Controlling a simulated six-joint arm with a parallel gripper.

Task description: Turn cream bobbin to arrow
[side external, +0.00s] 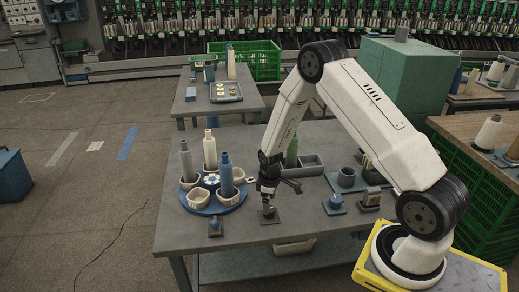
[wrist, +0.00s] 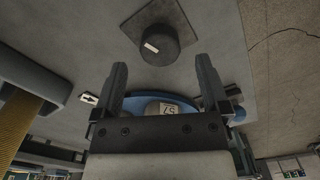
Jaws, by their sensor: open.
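The cream bobbin (side external: 210,150) stands upright at the back of the round blue turntable (side external: 213,208), between a grey bobbin (side external: 186,160) and a blue bobbin (side external: 226,175). My gripper (side external: 268,202) points down just above a dark knob on a square plate (side external: 270,218), right of the turntable. In the wrist view the round knob (wrist: 158,45) has a white mark on its top. My gripper (wrist: 162,72) is open there, with the knob just beyond its fingertips and nothing between them. A small white tag with a black arrow (wrist: 88,99) lies left of the fingers.
Cream cups (side external: 228,196) ring the turntable. The front tabletop is mostly clear.

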